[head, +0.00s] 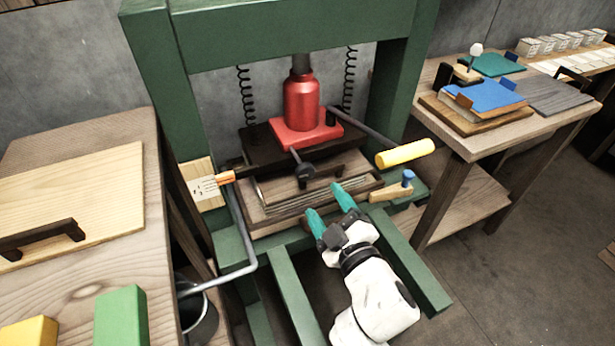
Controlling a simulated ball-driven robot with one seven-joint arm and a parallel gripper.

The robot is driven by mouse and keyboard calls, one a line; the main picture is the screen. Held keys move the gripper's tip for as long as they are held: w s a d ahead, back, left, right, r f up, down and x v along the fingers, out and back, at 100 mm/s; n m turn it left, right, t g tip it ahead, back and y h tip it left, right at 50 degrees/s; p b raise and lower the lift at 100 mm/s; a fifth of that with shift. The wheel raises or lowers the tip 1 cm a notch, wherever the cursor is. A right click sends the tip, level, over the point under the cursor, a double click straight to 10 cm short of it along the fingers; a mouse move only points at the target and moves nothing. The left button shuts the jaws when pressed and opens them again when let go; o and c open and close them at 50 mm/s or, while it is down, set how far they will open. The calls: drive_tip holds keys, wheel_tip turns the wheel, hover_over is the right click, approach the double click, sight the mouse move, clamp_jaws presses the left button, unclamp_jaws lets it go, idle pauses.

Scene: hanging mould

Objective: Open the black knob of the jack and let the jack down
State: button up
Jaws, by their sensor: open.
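The red bottle jack (301,104) stands upright on its red base in the green press frame (155,70), on a dark plate. Its black knob (305,172) sits at the front, on a short stem from the base. A lever with a yellow grip (405,153) runs from the jack to the right. My gripper (326,204), with teal fingers, is open and empty. In the picture it is below and slightly right of the knob, apart from it, in front of the wooden mould (270,207) under the plate. How far it is from the knob in depth I cannot tell.
A blue-knobbed wooden piece (390,189) is close right of my gripper. Benches stand left (60,275) and right (500,140). A bucket (198,315) is below left.

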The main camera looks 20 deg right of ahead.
sight(308, 173)
drive_tip(key=w+m, duration=0.3)
drive_tip(key=w, duration=0.1)
drive_tip(key=w+m, duration=0.3)
drive_tip(key=w, duration=0.1)
drive_tip(key=w+r+m, duration=0.1)
drive_tip(key=w+m, duration=0.2)
drive_tip(key=m, duration=0.1)
drive_tip(key=shift+w+a+b, duration=0.15)
drive_tip(key=shift+w+b, duration=0.25)
drive_tip(key=shift+c, duration=0.3)
